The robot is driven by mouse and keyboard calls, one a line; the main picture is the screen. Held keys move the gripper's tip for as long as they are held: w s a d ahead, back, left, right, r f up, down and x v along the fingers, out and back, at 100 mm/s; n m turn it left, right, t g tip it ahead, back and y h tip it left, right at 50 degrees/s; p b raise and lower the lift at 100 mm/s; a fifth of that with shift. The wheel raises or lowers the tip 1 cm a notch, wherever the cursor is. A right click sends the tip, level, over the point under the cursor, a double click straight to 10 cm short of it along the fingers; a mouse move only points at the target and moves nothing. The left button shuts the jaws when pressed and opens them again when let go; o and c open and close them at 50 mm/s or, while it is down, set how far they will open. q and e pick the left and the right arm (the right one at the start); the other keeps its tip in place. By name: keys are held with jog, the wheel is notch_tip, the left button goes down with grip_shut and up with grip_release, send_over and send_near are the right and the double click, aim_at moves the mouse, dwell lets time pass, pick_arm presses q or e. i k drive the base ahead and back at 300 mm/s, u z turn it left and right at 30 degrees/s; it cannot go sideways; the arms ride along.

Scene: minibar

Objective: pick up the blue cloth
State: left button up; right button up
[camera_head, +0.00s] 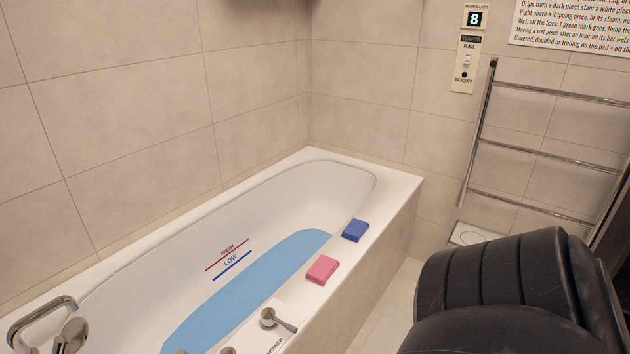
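The blue cloth (355,230) is a small folded block lying flat on the near rim of the bathtub, toward the tub's far right end. A pink folded cloth (321,269) lies on the same rim, nearer to me and to the left, with a gap between the two. Neither gripper is in view.
The white bathtub (395,190) holds shallow blue water (245,292), below LOW and HIGH marks. Taps (275,319) stand on the near rim and a chrome handle (38,315) at lower left. A towel rail (480,130) and control panel (466,62) are on the right wall.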

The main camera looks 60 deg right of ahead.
aim_at(356, 230)
jog(key=z, duration=1.55)
